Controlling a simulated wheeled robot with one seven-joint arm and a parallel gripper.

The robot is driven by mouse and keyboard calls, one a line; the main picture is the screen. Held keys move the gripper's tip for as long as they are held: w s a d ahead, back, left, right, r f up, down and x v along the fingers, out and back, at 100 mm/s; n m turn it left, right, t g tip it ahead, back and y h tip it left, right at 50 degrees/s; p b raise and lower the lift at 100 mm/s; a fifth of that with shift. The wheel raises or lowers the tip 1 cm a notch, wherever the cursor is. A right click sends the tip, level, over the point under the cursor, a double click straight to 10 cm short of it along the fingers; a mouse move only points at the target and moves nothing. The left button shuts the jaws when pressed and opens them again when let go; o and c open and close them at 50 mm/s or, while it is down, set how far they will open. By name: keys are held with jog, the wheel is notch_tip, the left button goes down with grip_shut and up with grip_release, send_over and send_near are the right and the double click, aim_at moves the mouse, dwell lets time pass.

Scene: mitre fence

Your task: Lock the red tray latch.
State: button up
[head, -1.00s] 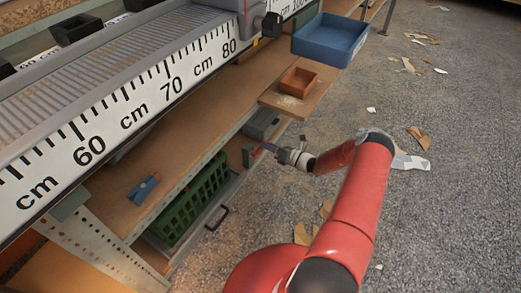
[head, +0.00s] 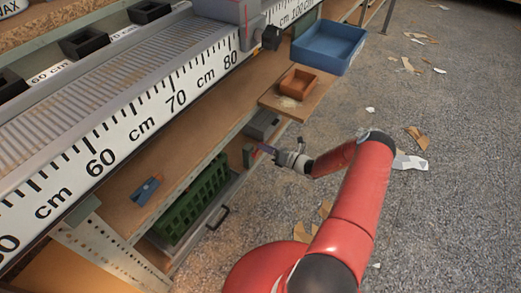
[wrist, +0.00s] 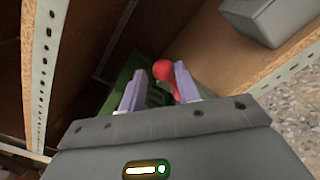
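The red latch (wrist: 162,70) shows in the wrist view as a rounded red knob with a short stem. It lies between the tips of my gripper (wrist: 156,80), close to the right finger, which hides part of the stem. The two pale fingers stand apart, with a dark gap beside the left one. I cannot tell whether the right finger touches the latch. Green parts lie behind it. In the head view my gripper (head: 267,149) is at the shelf's front edge, beside a small green upright piece (head: 248,156). The latch is too small to make out clearly there.
A green crate (head: 192,200) and a dark handle (head: 218,217) are on the lower shelf. A grey box (head: 262,124) sits behind my gripper; it also shows in the wrist view (wrist: 268,18). A perforated post (wrist: 38,70) stands at left. Floor at right is mostly open, with scraps.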

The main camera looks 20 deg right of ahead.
jog(key=shift+s+a+r, duration=0.15)
jog(key=shift+s+a, duration=0.05)
jog(key=shift+a, duration=0.05)
jog(key=shift+s+a+r+p, duration=0.1)
jog(key=shift+s+a+p, duration=0.4)
jog(key=shift+a+p, duration=0.15)
jog(key=shift+a+r, duration=0.1)
dwell(0.3)
jog(key=shift+f+b, duration=0.2)
jog(key=shift+b, duration=0.15)
jog(key=shift+d, duration=0.2)
jog(key=v, duration=0.7)
dwell(0.5)
dwell(0.4)
